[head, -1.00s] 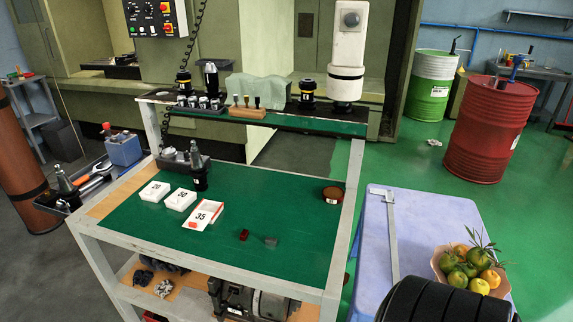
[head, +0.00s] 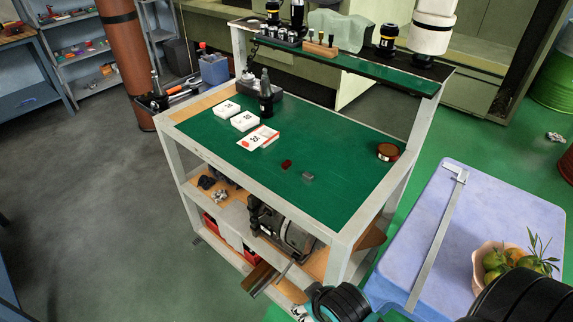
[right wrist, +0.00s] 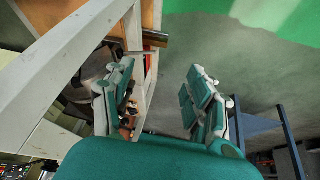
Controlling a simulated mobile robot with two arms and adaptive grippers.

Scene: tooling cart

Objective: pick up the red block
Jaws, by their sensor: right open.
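The small dark red block (head: 286,164) lies on the green top of the tooling cart (head: 220,155), left of a small grey block (head: 308,176). My right gripper (right wrist: 160,98) is open and empty in the right wrist view, its two teal fingers spread apart beside the cart's pale frame. In the head view only parts of my right arm show at the bottom right, in front of and below the cart top. The red block cannot be made out in the right wrist view. My left gripper is not in view.
A blue-topped table (head: 468,215) with a caliper and a fruit bowl (head: 490,262) stands at right.

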